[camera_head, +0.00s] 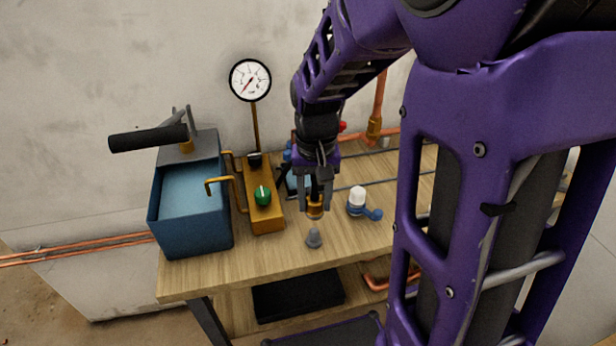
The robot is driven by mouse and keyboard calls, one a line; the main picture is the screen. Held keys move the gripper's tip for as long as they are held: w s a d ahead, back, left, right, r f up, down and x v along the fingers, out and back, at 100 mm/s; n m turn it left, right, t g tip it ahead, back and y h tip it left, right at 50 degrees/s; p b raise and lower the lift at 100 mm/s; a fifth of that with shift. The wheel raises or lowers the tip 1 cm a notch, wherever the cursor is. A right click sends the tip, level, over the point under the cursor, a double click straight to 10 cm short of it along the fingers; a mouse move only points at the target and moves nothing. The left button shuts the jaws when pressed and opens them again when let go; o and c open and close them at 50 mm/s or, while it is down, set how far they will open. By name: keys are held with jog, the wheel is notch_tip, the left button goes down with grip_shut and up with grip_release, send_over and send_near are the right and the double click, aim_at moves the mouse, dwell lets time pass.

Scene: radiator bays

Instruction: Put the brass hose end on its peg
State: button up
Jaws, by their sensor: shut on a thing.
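My gripper (316,200) points down over the wooden bench and is shut on the brass hose end (316,209). The brass shows between the fingertips, with a dark part above it. A short grey peg (314,239) stands on the bench just below and in front of the brass hose end in the picture. The hose end appears apart from the peg, with a small gap between them. I cannot tell the exact height of the gap or how well the two line up.
A blue water tank (190,235) with a black-handled pump stands at the left. A brass manifold (266,219) with a green knob and a gauge (250,80) is beside it. A white-capped blue valve (357,201) stands right of my gripper. The bench front (260,262) is clear.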

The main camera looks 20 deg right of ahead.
jog(key=b, duration=0.4)
send_over(314, 231)
jog(key=shift+f, duration=2.25)
jog(key=shift+f+b, duration=0.4)
jog(key=shift+f, duration=0.6)
jog(key=shift+f, duration=0.95)
jog(key=o, duration=1.1)
jog(key=shift+o, duration=0.2)
jog(key=shift+r, duration=0.1)
